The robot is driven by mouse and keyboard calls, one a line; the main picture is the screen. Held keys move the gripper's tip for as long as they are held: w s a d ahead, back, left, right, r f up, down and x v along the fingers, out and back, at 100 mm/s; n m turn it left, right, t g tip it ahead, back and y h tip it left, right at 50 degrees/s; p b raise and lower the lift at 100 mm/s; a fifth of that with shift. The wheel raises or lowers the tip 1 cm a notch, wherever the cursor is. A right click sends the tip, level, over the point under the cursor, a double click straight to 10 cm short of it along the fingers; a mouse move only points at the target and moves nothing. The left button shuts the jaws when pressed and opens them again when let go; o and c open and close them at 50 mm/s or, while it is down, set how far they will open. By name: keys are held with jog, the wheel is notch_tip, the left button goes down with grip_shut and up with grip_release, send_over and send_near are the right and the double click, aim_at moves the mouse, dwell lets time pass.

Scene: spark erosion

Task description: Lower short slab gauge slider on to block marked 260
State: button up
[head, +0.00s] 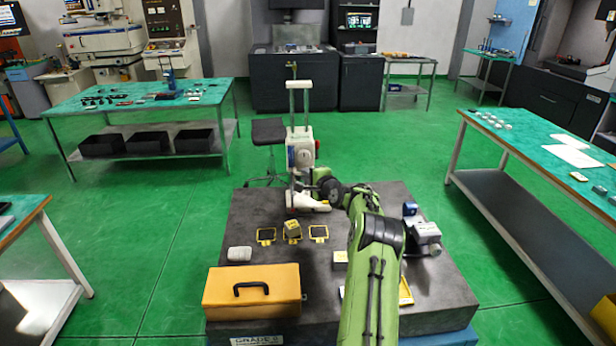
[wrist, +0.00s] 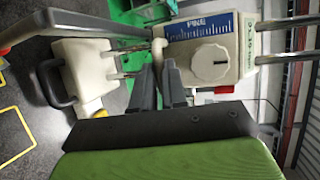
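A white gauge stands upright on the dark granite plate (head: 240,212). Its slider (head: 301,148) sits partway up twin pale columns. In the wrist view the slider (wrist: 212,55) shows a round knob and a blue scale, with the gauge's base (wrist: 82,65) to the left. My gripper (wrist: 158,85) has its two dark fingers close together beside the slider. A beige part of the slider shows at the fingers, but whether they grip it is unclear. A yellowish block (head: 293,229) sits on the middle of three yellow-framed spots; its marking is too small to read.
A yellow case (head: 252,290) and a small white item (head: 239,253) lie at the plate's front left. A grey device (head: 426,236) stands at the right, beyond my arm. Left and right spots (head: 266,235) (head: 318,233) look free of blocks.

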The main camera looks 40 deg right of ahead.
grip_shut()
notch_tip(320, 180, down, 6)
jog(key=b, duration=0.4)
jog(key=shift+b, duration=0.35)
jog(key=o, duration=0.6)
grip_release()
jog(key=shift+r, duration=0.1)
